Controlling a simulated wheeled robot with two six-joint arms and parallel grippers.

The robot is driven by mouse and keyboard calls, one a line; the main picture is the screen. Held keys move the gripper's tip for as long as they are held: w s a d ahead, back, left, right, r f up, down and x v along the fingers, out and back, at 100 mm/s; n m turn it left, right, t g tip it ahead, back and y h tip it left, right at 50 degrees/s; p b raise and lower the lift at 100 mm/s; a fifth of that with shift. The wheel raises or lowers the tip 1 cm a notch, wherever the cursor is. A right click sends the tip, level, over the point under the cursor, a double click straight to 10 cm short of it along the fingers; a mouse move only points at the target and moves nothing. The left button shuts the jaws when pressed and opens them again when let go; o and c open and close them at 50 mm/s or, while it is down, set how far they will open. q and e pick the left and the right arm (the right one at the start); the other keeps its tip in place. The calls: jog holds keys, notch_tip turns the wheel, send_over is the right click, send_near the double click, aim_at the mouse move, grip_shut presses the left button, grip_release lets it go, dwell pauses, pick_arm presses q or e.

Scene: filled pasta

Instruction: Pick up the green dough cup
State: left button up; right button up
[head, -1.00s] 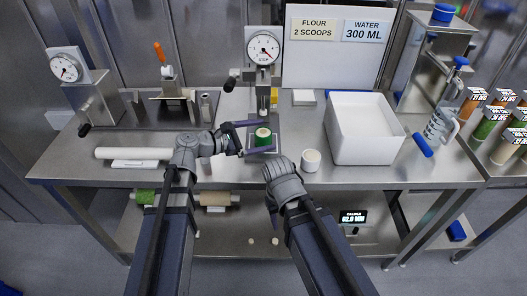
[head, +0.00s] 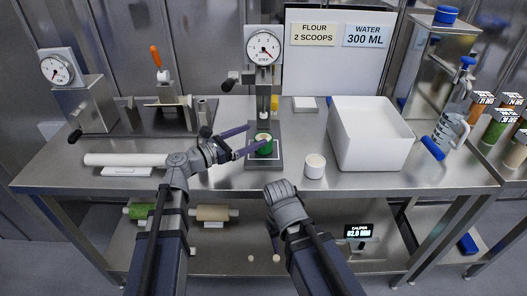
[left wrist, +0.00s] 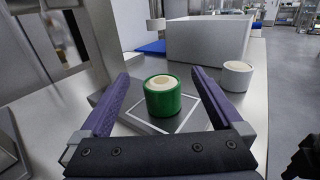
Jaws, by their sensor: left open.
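The green dough cup (head: 264,147) stands upright on the base plate of the gauge press (head: 263,60), with pale dough showing at its top. My left gripper (head: 256,141) is open beside the cup, with its purple fingers reaching toward it from the left. In the left wrist view the green cup (left wrist: 163,97) stands between and just beyond the two open fingers, inside a white square outline on the plate. No finger clearly touches it. My right gripper (head: 272,236) hangs low in front of the table edge; its jaws are too unclear to tell.
A white cup (head: 314,167) stands right of the press, and a large white bin (head: 370,150) is behind it. A white rolling pin (head: 125,159) lies at left. A second gauge press (head: 82,90) stands back left. The table front (head: 350,183) is clear.

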aim_at(271, 135)
pick_arm(q)
notch_tip(271, 135, down, 3)
jog(key=shift+f+b, duration=0.2)
jog(key=shift+b, duration=0.95)
jog(key=shift+x, duration=3.8)
jog(key=shift+r, duration=0.1)
pick_arm(e)
notch_tip(271, 135, down, 3)
pick_arm(q)
jog(key=shift+c, duration=0.4)
grip_shut()
jog(key=shift+r+p, duration=0.15)
jog(key=shift+p, duration=0.15)
pick_arm(e)
jog(key=shift+r, duration=0.1)
